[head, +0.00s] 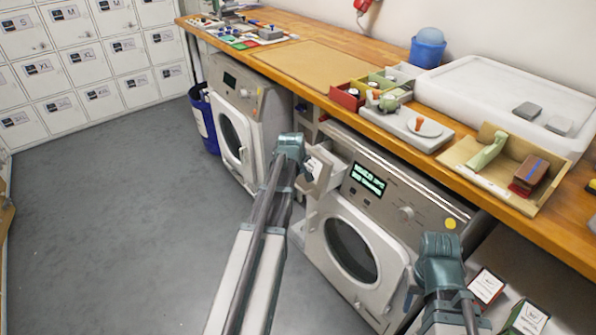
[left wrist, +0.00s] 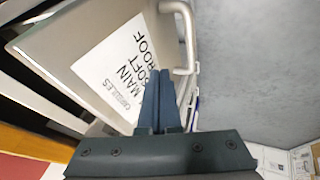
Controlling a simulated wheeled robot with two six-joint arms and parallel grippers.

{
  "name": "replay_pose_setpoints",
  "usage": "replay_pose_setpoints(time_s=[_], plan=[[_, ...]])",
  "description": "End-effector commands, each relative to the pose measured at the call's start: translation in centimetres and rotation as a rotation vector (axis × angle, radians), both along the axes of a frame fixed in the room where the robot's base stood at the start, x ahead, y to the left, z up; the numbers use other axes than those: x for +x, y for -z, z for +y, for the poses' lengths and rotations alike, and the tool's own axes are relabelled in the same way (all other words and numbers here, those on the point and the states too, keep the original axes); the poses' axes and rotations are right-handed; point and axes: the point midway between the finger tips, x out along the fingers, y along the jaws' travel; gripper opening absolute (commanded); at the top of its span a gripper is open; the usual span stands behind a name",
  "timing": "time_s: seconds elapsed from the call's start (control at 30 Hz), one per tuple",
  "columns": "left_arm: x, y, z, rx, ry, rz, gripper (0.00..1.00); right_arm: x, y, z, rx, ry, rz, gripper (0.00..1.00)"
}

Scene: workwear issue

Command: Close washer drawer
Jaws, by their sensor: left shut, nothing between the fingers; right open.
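The washer drawer (head: 318,174) sticks out from the upper left of the right-hand washer (head: 371,200) in the head view. In the left wrist view the pale drawer front (left wrist: 85,45) fills the upper left, with a white printed label and a bar handle (left wrist: 186,35). My left gripper (left wrist: 160,75) is shut and empty, its fingertips over the label beside the handle; I cannot tell whether they touch. In the head view its arm hides part of the drawer's surroundings. My right gripper (head: 412,287) is open, low in front of the right-hand washer, mostly hidden by its own wrist.
A wooden counter (head: 300,62) runs above the washers, with trays, small bins and a white basin (head: 490,85). A second washer (head: 238,120) and a blue bin (head: 203,118) stand left. Boxes (head: 487,287) sit at lower right. The grey floor is clear.

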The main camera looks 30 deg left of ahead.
Motion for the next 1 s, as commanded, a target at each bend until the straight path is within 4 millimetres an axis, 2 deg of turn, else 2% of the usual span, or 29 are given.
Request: replay_pose_setpoints(time_s=[0.17, 0.4, 0.53, 0.7, 1.0], plan=[[0.9, 0.0, -0.2, 0.001, 0.002, -0.001, 0.00, 0.0, 0.0, 0.0, 0.000, 0.000, 0.000, 0.50], [6.8, 0.0, -2.5, 0.000, 0.004, -0.001, 0.00, 0.0, 0.0, 0.0, 0.000, 0.000, 0.000, 0.50], [9.0, 0.0, -3.5, -0.001, 0.002, 0.000, 0.00, 0.0, 0.0, 0.0, 0.000, 0.000, 0.000, 0.50], [10.1, 0.0, -4.1, 0.000, 0.000, -0.001, 0.00, 0.0, 0.0, 0.0, 0.000, 0.000, 0.000, 0.50], [10.3, -0.1, -4.2, -0.002, 0.001, -0.007, 0.00, 0.0, 0.0, 0.0, 0.000, 0.000, 0.000, 0.50]])
